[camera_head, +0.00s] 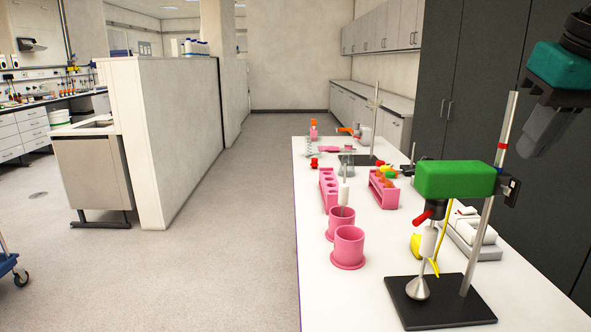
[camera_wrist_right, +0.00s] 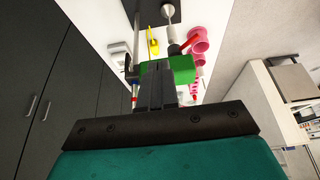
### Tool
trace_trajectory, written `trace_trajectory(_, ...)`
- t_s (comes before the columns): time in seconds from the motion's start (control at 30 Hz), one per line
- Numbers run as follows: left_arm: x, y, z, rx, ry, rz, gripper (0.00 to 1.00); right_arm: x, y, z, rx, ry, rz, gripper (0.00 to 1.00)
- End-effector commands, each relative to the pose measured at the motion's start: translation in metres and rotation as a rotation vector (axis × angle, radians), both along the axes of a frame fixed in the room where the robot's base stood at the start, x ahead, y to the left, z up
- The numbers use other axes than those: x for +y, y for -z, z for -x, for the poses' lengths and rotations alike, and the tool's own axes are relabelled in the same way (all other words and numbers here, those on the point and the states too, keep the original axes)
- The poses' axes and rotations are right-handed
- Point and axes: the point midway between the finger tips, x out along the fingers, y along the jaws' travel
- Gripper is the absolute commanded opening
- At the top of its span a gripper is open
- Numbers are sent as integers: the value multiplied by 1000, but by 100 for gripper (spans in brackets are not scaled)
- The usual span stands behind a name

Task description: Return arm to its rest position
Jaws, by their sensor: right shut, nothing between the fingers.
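My right gripper (camera_head: 543,130), with a teal body and dark grey fingers, hangs in the air at the upper right of the head view, in front of the dark cabinets. Its fingers are together and hold nothing. In the right wrist view the closed fingers (camera_wrist_right: 160,84) point toward the green motor head of a stirrer stand, which lies beyond them. My left gripper is in neither view.
The stirrer stand's green head (camera_head: 455,179) and metal pole (camera_head: 487,230) are left of and below my right gripper. Pink cups (camera_head: 348,246) and racks stand on the white bench (camera_head: 325,302). Dark cabinets (camera_head: 470,75) are close on the right. The aisle floor (camera_head: 240,230) is clear.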

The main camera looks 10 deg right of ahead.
Motion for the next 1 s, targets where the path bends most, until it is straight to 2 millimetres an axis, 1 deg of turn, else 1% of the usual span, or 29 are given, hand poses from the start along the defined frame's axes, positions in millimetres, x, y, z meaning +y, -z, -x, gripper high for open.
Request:
trace_trajectory(0.03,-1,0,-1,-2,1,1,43,-15,22,-2,21,1,-5,0)
trace_trajectory(0.17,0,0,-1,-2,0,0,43,-41,64,-3,46,-10,10,0)
trace_trajectory(0.2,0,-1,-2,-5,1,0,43,-49,79,-3,57,-14,15,0)
trace_trajectory(0.27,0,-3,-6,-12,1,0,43,-59,103,-2,72,-23,22,0)
trace_trajectory(0.3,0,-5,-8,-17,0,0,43,-65,121,-1,83,-31,25,0)
trace_trajectory(0.37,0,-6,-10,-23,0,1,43,-74,150,3,101,-44,33,0)
trace_trajectory(0.4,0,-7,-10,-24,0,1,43,-78,171,6,115,-57,36,0)
trace_trajectory(0.47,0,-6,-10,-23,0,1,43,-82,204,13,134,-77,44,0)
trace_trajectory(0.5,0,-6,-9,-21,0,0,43,-83,226,18,146,-91,47,0)
trace_trajectory(0.57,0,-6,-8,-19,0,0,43,-82,258,27,163,-115,53,0)
trace_trajectory(0.6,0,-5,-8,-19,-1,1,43,-79,278,34,173,-133,55,0)
trace_trajectory(0.63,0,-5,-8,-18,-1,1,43,-76,293,38,178,-144,56,0)
trace_trajectory(0.7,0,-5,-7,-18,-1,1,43,-67,326,51,189,-174,57,0)
trace_trajectory(0.77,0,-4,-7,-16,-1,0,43,-56,351,62,195,-200,56,0)
trace_trajectory(0.8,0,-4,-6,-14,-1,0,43,-47,367,70,198,-218,56,0)
trace_trajectory(0.87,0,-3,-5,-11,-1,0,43,-32,388,81,199,-241,55,0)
trace_trajectory(0.9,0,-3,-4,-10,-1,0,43,-22,400,89,198,-255,53,0)
trace_trajectory(0.97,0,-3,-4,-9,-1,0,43,-4,416,100,194,-275,49,0)
trace_trajectory(1.0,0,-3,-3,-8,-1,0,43,8,425,107,189,-285,46,0)
